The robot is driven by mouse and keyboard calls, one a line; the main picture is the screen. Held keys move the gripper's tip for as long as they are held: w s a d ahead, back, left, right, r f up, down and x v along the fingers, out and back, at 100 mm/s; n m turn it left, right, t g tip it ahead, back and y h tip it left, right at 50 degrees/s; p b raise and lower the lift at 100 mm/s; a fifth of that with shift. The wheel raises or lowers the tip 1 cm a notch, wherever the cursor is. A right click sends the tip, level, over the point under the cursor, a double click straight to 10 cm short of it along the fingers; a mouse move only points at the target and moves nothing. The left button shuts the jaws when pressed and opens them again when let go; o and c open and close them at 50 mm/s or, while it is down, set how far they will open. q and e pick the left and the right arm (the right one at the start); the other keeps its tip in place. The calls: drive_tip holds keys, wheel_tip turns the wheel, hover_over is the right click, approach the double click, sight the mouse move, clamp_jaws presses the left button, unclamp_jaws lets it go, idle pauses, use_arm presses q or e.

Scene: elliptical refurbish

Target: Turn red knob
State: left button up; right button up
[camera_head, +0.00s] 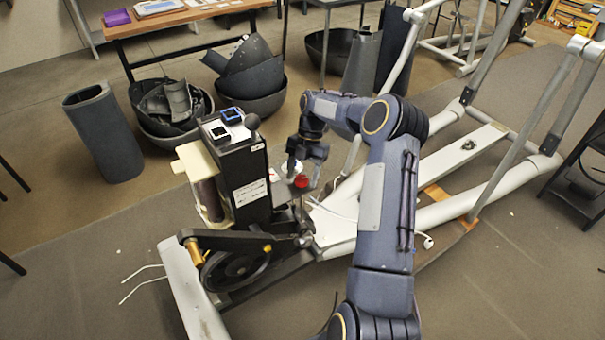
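The red knob (301,181) is small and sits low on the right side of the elliptical machine's upright black housing (243,178). My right arm comes in from the bottom right and bends over toward the machine. My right gripper (303,178) points down at the knob, with its two fingers apart and the knob showing between or just behind the tips. I cannot tell whether the fingers touch it. The gripper partly hides the area around the knob. My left gripper is not in view.
The elliptical's flywheel (236,269) and white frame (187,290) lie at the lower left, with long rails (490,187) to the right. Black bins (172,112) and a grey cover (103,133) stand behind. A wooden table (185,18) is at the back.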

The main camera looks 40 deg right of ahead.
drive_tip(key=p+v, duration=0.1)
drive_tip(key=v, duration=0.6)
drive_tip(key=shift+d+r, duration=0.15)
drive_tip(key=shift+r, duration=0.2)
drive_tip(key=shift+w+r, duration=0.1)
wheel_tip(320, 180, up, 9)
drive_tip(key=m+p, duration=0.3)
hover_over(298, 180)
drive_tip(key=s+a+r+m+t+h+p, duration=0.2)
drive_tip(key=s+a+r+m+t+p, duration=0.1)
drive_tip(key=s+a+r+m, duration=0.65)
drive_tip(key=s+a+r+m+t+y+p, duration=0.1)
drive_tip(key=s+a+m+t+p, duration=0.1)
drive_tip(key=s+a+m, duration=0.3)
drive_tip(key=s+a+r+m+t+p, duration=0.1)
drive_tip(key=s+a+m, duration=0.4)
drive_tip(key=s, duration=0.7)
drive_tip(key=m+t+p, duration=0.1)
drive_tip(key=m+p, duration=0.1)
drive_tip(key=shift+a+r+y+p, duration=0.2)
drive_tip(key=shift+r+y+p, duration=0.2)
drive_tip(key=shift+s+t, duration=0.15)
drive_tip(key=shift+t, duration=0.15)
